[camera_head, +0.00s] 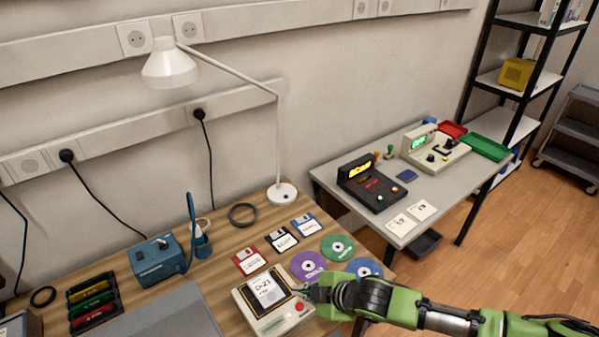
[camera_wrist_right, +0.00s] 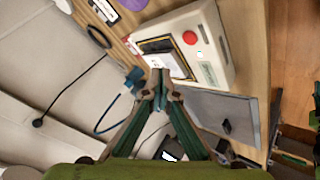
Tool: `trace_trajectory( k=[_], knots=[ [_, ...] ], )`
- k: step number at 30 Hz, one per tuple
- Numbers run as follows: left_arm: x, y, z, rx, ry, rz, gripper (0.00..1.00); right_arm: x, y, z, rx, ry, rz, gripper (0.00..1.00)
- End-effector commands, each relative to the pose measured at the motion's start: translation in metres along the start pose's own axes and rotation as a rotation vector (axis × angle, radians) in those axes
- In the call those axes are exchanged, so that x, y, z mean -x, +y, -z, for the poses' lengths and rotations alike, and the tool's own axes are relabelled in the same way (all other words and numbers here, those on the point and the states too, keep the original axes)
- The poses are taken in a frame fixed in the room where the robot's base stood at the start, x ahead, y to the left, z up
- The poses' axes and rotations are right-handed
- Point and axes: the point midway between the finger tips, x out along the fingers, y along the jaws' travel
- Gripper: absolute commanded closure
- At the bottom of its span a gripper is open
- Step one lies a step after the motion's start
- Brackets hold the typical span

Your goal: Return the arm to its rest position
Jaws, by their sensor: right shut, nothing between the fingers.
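My right gripper (camera_head: 308,293) is at the end of the green arm that comes in from the right in the head view. It is beside the right edge of a beige device (camera_head: 262,320) with a red button and a white "D-23" card on its dark panel. In the right wrist view the two fingers of my right gripper (camera_wrist_right: 160,80) meet at the tips, with nothing between them. The device (camera_wrist_right: 205,65) shows just beyond the fingertips there; I cannot tell whether they touch it. My left gripper is not in view.
Floppy disks (camera_head: 282,240) and discs (camera_head: 338,247) lie on the wooden table behind the device. A white lamp (camera_head: 282,193), a blue soldering station (camera_head: 158,262) and a grey laptop-like panel (camera_head: 172,316) stand nearby. A grey table (camera_head: 330,177) with two consoles is further right.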

Motion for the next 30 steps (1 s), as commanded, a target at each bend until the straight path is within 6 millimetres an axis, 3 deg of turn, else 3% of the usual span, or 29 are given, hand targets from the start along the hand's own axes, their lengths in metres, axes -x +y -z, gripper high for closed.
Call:
trace_trajectory(
  k=[4, 8, 12, 15, 19, 24, 30],
  knots=[
    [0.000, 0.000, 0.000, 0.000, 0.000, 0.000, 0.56, 0.000, -0.010, 0.012, -0.023, 0.013, 0.007, 1.00],
    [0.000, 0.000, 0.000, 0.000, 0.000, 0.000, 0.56, 0.006, -0.035, 0.046, -0.113, 0.041, 0.022, 1.00],
    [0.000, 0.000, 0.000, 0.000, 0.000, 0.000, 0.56, 0.027, -0.056, 0.077, -0.291, 0.049, 0.018, 1.00],
    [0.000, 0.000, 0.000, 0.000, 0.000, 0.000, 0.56, 0.048, -0.063, 0.079, -0.442, 0.020, 0.000, 1.00],
    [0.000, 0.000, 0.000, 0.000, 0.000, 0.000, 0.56, 0.081, -0.073, 0.053, -0.661, -0.064, -0.036, 1.00],
    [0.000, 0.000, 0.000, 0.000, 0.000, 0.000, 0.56, 0.128, -0.099, -0.006, -0.927, -0.233, -0.088, 1.00],
    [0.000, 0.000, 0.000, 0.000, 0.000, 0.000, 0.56, 0.178, -0.137, -0.062, -1.130, -0.416, -0.131, 1.00]
  ],
)
